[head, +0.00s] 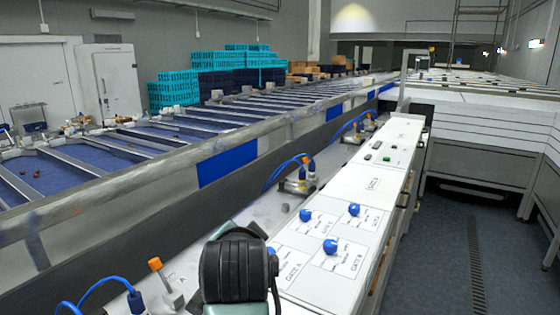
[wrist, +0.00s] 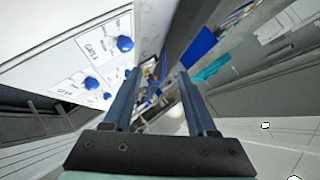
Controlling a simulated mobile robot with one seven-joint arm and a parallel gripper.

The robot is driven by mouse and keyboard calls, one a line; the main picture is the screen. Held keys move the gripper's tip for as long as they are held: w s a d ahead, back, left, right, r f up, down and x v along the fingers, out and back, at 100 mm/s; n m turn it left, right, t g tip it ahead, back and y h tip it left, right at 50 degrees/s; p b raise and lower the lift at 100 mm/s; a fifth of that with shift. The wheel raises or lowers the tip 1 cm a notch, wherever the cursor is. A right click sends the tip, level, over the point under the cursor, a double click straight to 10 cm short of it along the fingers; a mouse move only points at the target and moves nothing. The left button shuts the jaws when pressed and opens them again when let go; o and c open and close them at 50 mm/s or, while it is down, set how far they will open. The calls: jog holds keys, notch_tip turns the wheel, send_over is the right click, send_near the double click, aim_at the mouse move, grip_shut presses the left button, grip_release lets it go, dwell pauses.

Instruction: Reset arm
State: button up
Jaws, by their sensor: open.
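My gripper (wrist: 158,76) shows in the wrist view with its two fingers apart and nothing between them. It is tilted and in the air, with the white control panel (wrist: 70,65) and its blue knobs to the left. In the head view a dark, rounded part of my arm stands at the bottom centre, in front of the panel (head: 335,222); the fingers cannot be made out there.
A long conveyor with blue lanes (head: 75,172) runs along the left, with a few dark dates on it. An orange-tipped lever (head: 155,264) and blue hoses (head: 285,170) stand beside the panel. Turquoise crates (head: 173,95) are stacked behind. The floor (head: 440,250) at right is clear.

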jog(key=s+d+r+n+t+h, duration=0.1)
jog(key=s+d+r+n+t, duration=0.6)
jog(key=s, duration=0.3)
jog(key=s+r+n+t+b, duration=0.1)
jog(key=s+r+t+b, duration=0.7)
jog(key=r, duration=0.7)
jog(key=s+b, duration=0.2)
jog(key=s, duration=0.2)
jog(key=shift+s+a+b, duration=0.15)
jog(key=shift+s+b, duration=0.05)
jog(key=shift+b, duration=0.2)
jog(key=shift+r, duration=0.15)
jog(key=shift+c, duration=0.6)
